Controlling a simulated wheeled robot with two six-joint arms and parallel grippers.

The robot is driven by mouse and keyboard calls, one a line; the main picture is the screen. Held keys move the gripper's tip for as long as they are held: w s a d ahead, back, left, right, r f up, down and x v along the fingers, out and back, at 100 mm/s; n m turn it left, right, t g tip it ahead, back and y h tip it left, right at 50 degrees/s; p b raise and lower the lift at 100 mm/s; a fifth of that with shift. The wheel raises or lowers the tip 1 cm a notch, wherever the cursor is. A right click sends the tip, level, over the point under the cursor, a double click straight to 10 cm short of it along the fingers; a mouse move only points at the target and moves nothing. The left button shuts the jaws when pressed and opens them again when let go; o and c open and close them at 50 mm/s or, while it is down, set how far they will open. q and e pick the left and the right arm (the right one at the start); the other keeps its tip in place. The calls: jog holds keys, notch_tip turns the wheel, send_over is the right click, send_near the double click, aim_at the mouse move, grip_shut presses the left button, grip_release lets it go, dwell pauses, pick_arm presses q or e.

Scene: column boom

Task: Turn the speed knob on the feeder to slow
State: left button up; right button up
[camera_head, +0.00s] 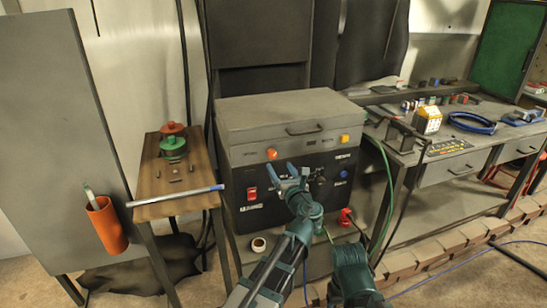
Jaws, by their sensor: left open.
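The feeder (232,172) is a dark box with a grey lid, standing in the middle of the head view. Its front panel has a red switch (252,194), a blue button (343,174) and small white labels. A dark knob (320,182) seems to show just right of my left gripper; its setting is too small to read, and I cannot tell if it is the speed knob. My left gripper (289,176) is open and empty in front of the panel, hiding its middle. I cannot tell if it touches the panel. My right gripper is not visible.
A wooden stand (153,184) with red and green knobs and a blue-white rod is on the left. An orange holder (107,226) hangs from a grey panel. A cluttered workbench (437,185) stands right. A tape roll (258,244) and red object (345,217) lie below the feeder.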

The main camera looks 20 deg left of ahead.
aim_at(273, 156)
pick_arm(q)
jog(key=x, duration=0.8)
jog(key=shift+c, duration=0.2)
grip_shut()
